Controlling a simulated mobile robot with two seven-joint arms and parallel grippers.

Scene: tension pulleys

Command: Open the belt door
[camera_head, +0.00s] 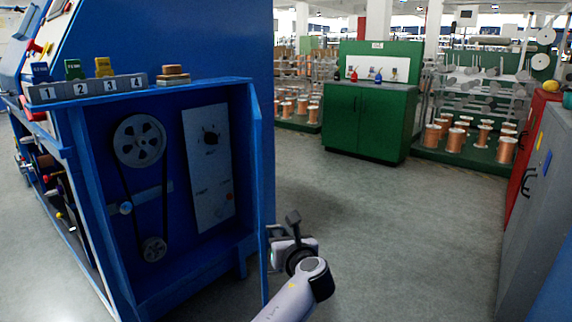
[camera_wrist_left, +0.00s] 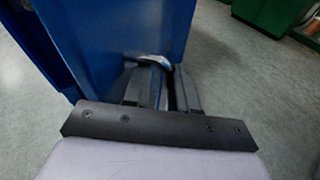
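The belt door (camera_head: 257,190) is a blue panel at the right side of the blue machine, seen nearly edge-on and swung away from the opening. My left gripper (camera_head: 290,226) is at the door's outer edge. In the left wrist view the door (camera_wrist_left: 120,35) is in front, and the dark fingers (camera_wrist_left: 164,88) are close together around a curved silver handle (camera_wrist_left: 150,59), partly hidden by them. My right gripper is not in view.
Numbered blocks (camera_head: 88,87) and coloured tags stand on the machine's top ledge. A white panel with a knob (camera_head: 209,166) is inside the compartment. Grey cabinets (camera_head: 540,200) stand at right, a green cabinet (camera_head: 368,118) at the back. The floor between (camera_head: 400,220) is clear.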

